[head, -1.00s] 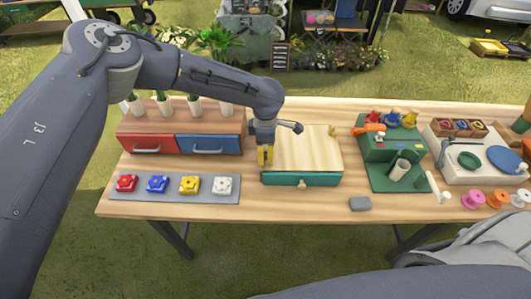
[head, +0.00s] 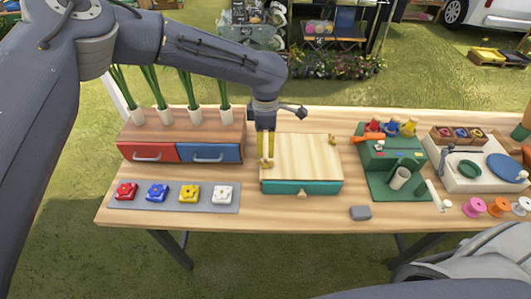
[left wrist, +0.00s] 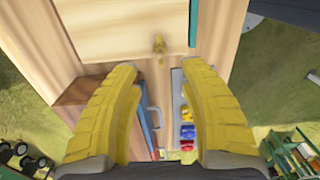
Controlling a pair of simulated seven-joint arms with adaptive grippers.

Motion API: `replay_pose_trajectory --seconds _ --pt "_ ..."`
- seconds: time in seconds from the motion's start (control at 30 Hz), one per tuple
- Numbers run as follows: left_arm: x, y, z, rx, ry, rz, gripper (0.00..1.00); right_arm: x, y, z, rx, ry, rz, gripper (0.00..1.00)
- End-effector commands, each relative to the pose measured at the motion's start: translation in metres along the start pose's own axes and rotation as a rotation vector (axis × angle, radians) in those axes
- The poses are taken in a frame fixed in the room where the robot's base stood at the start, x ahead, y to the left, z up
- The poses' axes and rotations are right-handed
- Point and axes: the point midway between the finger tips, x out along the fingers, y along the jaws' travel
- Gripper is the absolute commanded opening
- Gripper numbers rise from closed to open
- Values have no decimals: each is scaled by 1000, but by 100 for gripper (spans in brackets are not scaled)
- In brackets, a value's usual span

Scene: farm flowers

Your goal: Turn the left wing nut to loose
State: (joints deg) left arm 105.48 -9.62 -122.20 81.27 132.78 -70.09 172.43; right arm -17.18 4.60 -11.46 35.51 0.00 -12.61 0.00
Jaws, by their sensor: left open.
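A wooden box (head: 300,160) with a pale top and a teal front stands mid-table. The left wing nut (head: 266,162), small and brass-coloured, is at the box's left edge. It also shows in the left wrist view (left wrist: 158,44), just beyond and roughly between my fingertips. My left gripper (head: 265,155) points down over it with yellow fingers apart. In the left wrist view the open gripper (left wrist: 160,75) has nothing between its fingers. Contact with the nut cannot be told. Another brass-coloured nut (head: 332,138) is at the box's right side. My right gripper is out of view.
A cabinet with red and blue drawers (head: 208,153) stands to the left, with a grey strip of coloured blocks (head: 172,207) before it. A green stand (head: 390,160) is on the right. A grey block (head: 360,213) lies near the front edge.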

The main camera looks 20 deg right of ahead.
Motion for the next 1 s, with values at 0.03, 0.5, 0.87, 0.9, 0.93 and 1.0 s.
replay_pose_trajectory --seconds 0.03,0.5,0.87,0.9,0.93,1.0 --pt "-7 0 0 0 1 2 42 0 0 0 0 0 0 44" --pt "-32 0 0 0 0 0 42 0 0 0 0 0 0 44" --pt "-32 0 1 3 -3 0 42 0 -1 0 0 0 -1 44" --pt "-32 0 3 10 -11 2 42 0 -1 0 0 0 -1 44" --pt "-32 1 6 20 -22 4 42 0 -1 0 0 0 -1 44" --pt "-36 4 19 62 -69 14 42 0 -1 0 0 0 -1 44"
